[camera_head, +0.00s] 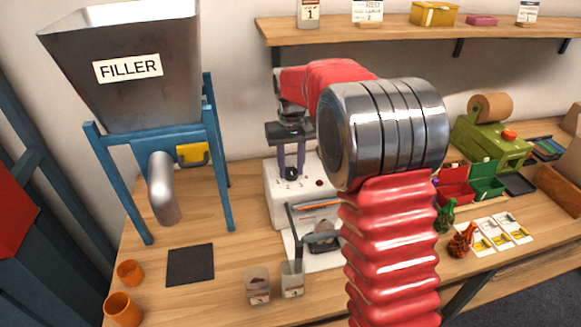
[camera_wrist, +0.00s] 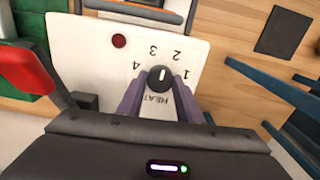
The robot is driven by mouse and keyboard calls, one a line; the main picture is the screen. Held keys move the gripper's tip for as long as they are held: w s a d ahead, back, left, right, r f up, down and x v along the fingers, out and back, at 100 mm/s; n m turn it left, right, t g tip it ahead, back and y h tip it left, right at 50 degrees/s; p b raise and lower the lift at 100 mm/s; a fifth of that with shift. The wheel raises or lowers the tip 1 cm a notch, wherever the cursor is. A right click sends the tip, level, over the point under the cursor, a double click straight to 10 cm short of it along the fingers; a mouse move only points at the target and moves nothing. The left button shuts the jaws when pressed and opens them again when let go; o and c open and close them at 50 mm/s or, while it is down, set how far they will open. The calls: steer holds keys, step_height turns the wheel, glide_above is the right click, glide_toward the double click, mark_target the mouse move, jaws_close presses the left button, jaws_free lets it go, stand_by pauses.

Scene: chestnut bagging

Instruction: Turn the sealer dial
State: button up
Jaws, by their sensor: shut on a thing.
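The white sealer (camera_head: 272,205) stands on the bench in the middle of the head view. Its black dial (camera_head: 291,173) sits on the top panel, ringed by the numbers 1 to 4. The dial (camera_wrist: 161,77) shows a white pointer mark and the word HEAT beside it in the wrist view; which number the mark meets is hard to tell. My gripper (camera_head: 291,170) points down, its purple fingers on either side of the dial and shut on it. The fingers also reach in from below in the wrist view (camera_wrist: 160,88).
A red button or lamp (camera_head: 319,183) is on the sealer panel. The filler (camera_head: 130,70) stands left, with a dark mat (camera_head: 190,265) and orange cups (camera_head: 123,308) near it. Two small bags (camera_head: 258,290) stand in front of the sealer. A green machine (camera_head: 490,140) is at right.

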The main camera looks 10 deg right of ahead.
mark_target(291, 170)
steer(key=shift+m, duration=1.9)
steer(key=o, duration=1)
steer(key=shift+o, duration=0.2)
step_height(291, 170, up, 14)
steer(key=shift+f, duration=0.15)
